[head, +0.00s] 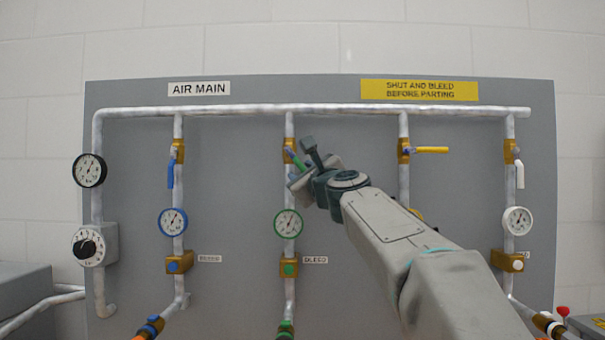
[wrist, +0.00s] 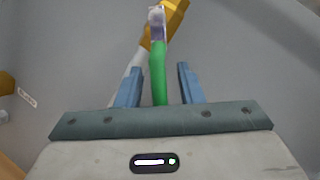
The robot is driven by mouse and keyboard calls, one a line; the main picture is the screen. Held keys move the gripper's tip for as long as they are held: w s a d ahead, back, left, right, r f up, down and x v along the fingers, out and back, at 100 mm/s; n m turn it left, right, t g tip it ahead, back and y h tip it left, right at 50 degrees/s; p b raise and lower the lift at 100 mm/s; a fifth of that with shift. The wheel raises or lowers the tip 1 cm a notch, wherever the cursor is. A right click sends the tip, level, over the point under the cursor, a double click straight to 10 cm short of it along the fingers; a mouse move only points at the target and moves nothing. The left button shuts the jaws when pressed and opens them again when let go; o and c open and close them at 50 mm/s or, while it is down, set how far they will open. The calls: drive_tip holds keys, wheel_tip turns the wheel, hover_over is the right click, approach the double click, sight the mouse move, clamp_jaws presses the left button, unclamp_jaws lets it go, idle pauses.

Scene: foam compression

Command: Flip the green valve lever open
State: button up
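The green valve lever (wrist: 158,75) shows in the wrist view, running down from a brass valve (wrist: 168,22) into the space between the two blue fingers. My gripper (wrist: 160,85) is open, with a finger on each side of the lever and a gap visible on both sides. In the head view the green lever (head: 296,160) slants down and right from its valve on the second drop pipe. My gripper (head: 300,165) is at that valve and hides part of the lever. Whether a finger touches the lever cannot be told.
A grey panel (head: 240,200) carries the pipes. A blue lever (head: 170,175) hangs down at left, a yellow lever (head: 432,149) points right, and a white lever (head: 520,175) hangs at right. A green-rimmed gauge (head: 288,223) sits below my gripper.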

drive_tip(key=b+v, duration=0.4)
drive_tip(key=v, duration=0.9)
drive_tip(key=shift+s, duration=0.45)
